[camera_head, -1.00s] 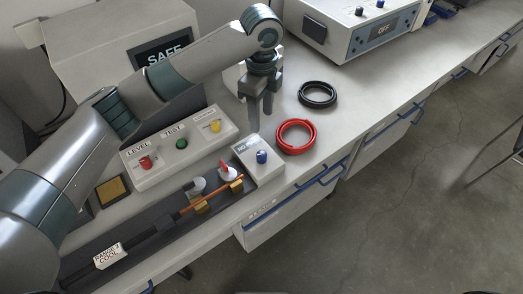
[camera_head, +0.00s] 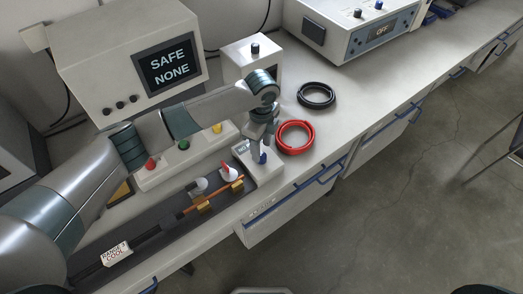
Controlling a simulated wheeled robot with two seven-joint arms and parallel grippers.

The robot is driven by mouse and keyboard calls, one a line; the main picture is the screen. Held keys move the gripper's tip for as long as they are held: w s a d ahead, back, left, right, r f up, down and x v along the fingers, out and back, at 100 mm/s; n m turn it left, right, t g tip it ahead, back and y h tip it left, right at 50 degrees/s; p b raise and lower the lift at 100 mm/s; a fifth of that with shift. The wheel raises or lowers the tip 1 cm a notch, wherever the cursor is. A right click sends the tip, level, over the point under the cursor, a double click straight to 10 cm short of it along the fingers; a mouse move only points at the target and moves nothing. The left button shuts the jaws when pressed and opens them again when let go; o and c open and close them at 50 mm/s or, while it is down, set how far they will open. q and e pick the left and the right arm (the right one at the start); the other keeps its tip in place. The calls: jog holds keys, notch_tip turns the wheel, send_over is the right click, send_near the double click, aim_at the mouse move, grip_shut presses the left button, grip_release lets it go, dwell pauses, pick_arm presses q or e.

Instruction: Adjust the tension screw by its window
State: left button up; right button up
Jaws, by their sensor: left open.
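The blue tension screw (camera_head: 263,157) stands on a small light box (camera_head: 265,172) at the right end of the cable fixture. The box's small window (camera_head: 243,148) shows dark lettering, mostly covered by my gripper, so I cannot read it in full. My left gripper (camera_head: 259,146) points down right over the blue screw, with its jaws open. Its fingers hide part of the screw, and I cannot tell whether they touch it. My right gripper is out of view.
A red-pointer dial (camera_head: 229,173) and an orange cable (camera_head: 222,191) lie just left. A red coil (camera_head: 295,137) and a black coil (camera_head: 317,95) lie close on the right. The monitor (camera_head: 170,62) reads SAFE NONE. A button panel (camera_head: 160,175) stands behind the fixture.

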aim_at(262, 158)
pick_arm(q)
jog(key=shift+f+p, duration=0.35)
jog(key=shift+f, duration=1.65)
jog(key=c, duration=1.1)
